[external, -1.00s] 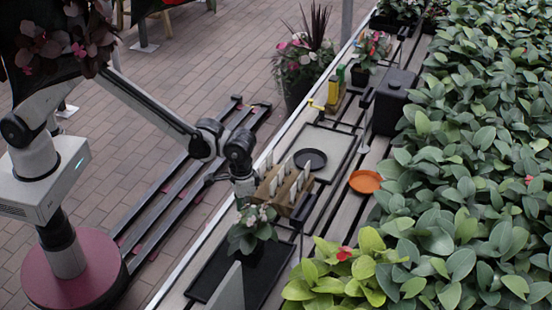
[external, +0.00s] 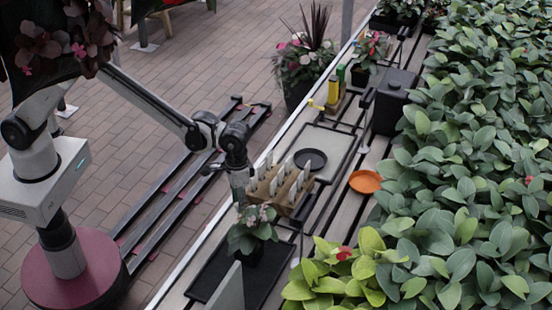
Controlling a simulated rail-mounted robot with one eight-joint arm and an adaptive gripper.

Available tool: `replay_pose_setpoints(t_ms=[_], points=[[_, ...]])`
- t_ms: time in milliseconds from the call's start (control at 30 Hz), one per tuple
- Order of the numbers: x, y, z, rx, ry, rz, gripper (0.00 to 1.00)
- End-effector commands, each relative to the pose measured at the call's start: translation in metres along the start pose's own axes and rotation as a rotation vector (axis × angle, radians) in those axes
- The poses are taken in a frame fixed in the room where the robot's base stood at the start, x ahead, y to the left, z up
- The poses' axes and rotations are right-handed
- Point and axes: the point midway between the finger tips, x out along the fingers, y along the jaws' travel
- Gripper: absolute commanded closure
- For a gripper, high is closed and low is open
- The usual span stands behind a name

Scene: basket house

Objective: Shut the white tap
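I cannot make out a white tap for certain in the external view. A black tank (external: 393,100) stands on the slatted bench at the back right, with a small dark fitting on its left side; no white part shows clearly on it. My gripper (external: 240,200) points down at the bench's left edge, beside the wooden rack of white tags (external: 282,187) and just behind a potted plant. Its fingertips are small and partly hidden by the leaves, so their opening is unclear. It is well away from the tank.
A black round saucer (external: 310,159) and an orange dish (external: 365,181) lie on the bench. Yellow and green items (external: 337,88) stand near the tank. The potted plant (external: 252,230) stands on a black tray (external: 215,275). Dense foliage (external: 480,150) fills the right side.

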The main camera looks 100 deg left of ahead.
Motion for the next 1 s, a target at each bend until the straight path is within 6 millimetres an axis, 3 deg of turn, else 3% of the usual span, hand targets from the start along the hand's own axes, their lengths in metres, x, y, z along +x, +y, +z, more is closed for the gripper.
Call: replay_pose_setpoints(t_ms=[700, 1000], points=[[0.0, -0.031, 0.0, -0.001, 0.0, 0.0, 0.67], [0.0, -0.026, 0.0, 0.001, 0.0, 0.0, 0.67]])
